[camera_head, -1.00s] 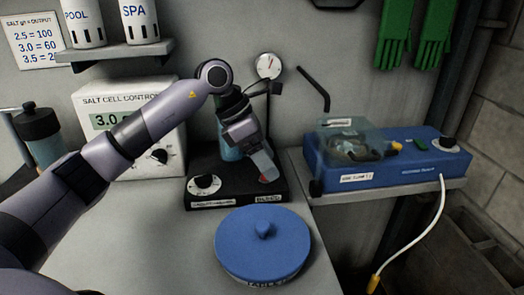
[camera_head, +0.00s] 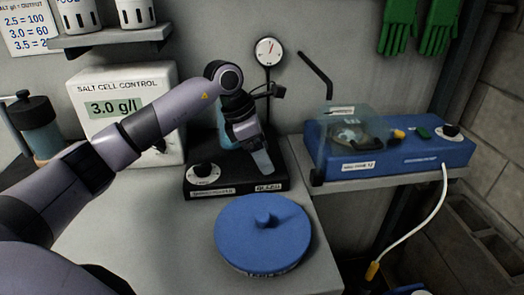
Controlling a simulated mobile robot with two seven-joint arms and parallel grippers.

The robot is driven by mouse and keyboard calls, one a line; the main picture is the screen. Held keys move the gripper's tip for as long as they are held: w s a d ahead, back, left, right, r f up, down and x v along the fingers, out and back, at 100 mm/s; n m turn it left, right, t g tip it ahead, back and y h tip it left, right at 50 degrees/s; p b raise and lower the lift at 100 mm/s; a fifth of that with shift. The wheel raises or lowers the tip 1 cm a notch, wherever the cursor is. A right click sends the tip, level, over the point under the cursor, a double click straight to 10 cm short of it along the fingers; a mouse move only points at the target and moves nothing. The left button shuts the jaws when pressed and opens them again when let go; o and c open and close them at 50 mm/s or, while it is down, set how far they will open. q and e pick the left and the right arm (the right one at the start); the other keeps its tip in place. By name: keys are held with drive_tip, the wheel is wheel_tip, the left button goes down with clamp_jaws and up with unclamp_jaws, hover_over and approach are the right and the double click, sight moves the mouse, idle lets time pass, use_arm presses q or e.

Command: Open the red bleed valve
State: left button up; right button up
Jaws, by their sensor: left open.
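The black unit (camera_head: 225,189) stands on the counter with a dial, a blue cylinder, a gauge on a stem and a label that seems to read BLEED (camera_head: 269,187) at its front right. My left gripper (camera_head: 262,163) is over the right part of this unit, just above that label, pointing down. It is open, with its fingers overlapping in this view. The red bleed valve is hidden behind the fingers. Whether they touch it I cannot tell. My right gripper is out of view.
A round blue lidded tub (camera_head: 262,240) stands in front of the unit. The white salt cell control box (camera_head: 150,90) is behind my left arm. A blue device (camera_head: 420,152) with a clear cover sits on the right shelf. The counter's front left is clear.

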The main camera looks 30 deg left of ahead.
use_arm(q)
drive_tip(key=c, duration=1.1)
drive_tip(key=shift+o, duration=0.2)
